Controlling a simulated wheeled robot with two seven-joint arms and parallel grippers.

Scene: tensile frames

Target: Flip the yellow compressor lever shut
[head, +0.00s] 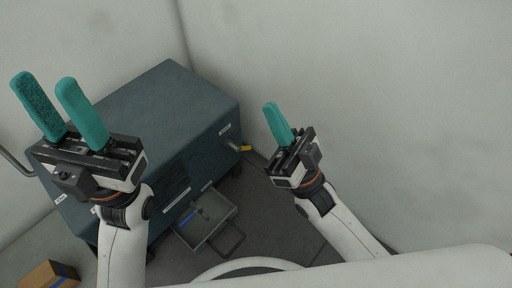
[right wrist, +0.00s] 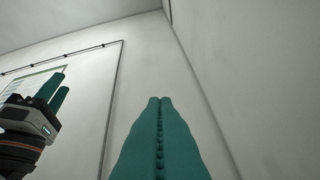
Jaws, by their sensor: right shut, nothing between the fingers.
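The yellow lever (head: 246,148) is a small piece at the right end of the blue-grey compressor (head: 170,110), beside a short metal fitting. It sticks out to the right, away from the body. My right gripper (head: 270,106) is shut and empty, with its teal fingers pressed together. It is to the right of the lever in the head view, apart from it in the picture. In the right wrist view, its fingers (right wrist: 158,130) point at bare walls and no lever shows. My left gripper (head: 45,80) is open and empty, over the compressor's left side; it also shows in the right wrist view (right wrist: 54,84).
An open grey tray or drawer (head: 228,212) with a blue item is at the compressor's front. Pale walls (head: 380,90) stand behind and to the right. Dark floor shows right of the compressor.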

